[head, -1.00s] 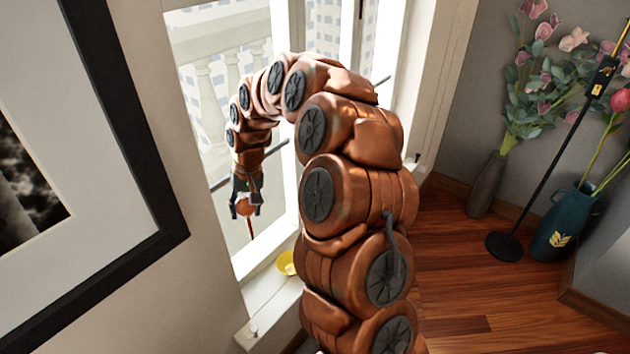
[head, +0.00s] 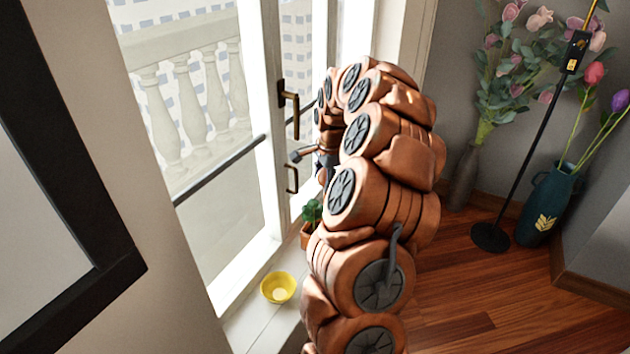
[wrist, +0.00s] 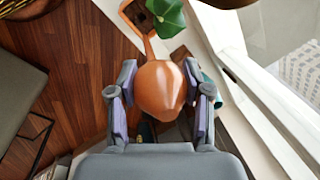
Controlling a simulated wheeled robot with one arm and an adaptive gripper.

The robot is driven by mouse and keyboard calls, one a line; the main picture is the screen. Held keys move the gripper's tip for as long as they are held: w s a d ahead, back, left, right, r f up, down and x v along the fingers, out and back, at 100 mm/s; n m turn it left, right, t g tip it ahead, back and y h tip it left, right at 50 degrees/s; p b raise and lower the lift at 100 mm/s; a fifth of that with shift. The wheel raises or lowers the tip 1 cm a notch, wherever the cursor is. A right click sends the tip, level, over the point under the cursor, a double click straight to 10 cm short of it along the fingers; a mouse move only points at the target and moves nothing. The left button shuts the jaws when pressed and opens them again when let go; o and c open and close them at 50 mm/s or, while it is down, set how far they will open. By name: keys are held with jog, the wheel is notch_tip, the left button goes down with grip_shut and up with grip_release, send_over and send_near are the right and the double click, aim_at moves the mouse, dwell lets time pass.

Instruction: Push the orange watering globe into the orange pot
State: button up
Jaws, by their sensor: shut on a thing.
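My gripper (wrist: 160,78) is shut on the round bulb of the orange watering globe (wrist: 158,92), with one finger on each side. The globe's thin stem runs up the wrist view toward the orange pot (wrist: 138,16). A green leafy plant (wrist: 168,16) covers part of that pot, and I cannot tell whether the stem tip touches the soil. In the head view the orange pot (head: 306,236) stands on the window sill with its plant (head: 311,211). There my arm partly hides the pot, and the gripper and globe are largely hidden.
A yellow bowl (head: 278,288) sits on the white sill (head: 250,322) in front of the pot. The window frame and its handle (head: 291,108) are close beside my arm. A teal vase (head: 546,215) and a lamp base (head: 490,237) stand on the wooden floor at right.

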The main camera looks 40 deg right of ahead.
jog(key=shift+w+a+f, duration=0.15)
jog(key=shift+w+f, duration=0.05)
jog(key=shift+f, duration=0.6)
notch_tip(320, 180, down, 5)
jog(key=shift+r+b, duration=0.2)
jog(key=shift+b, duration=0.3)
jog(key=shift+a+b, duration=0.1)
jog(key=shift+b, duration=1.25)
dwell(1.1)
notch_tip(320, 180, down, 8)
jog(key=b, duration=0.4)
jog(key=shift+r, duration=0.15)
dwell(2.9)
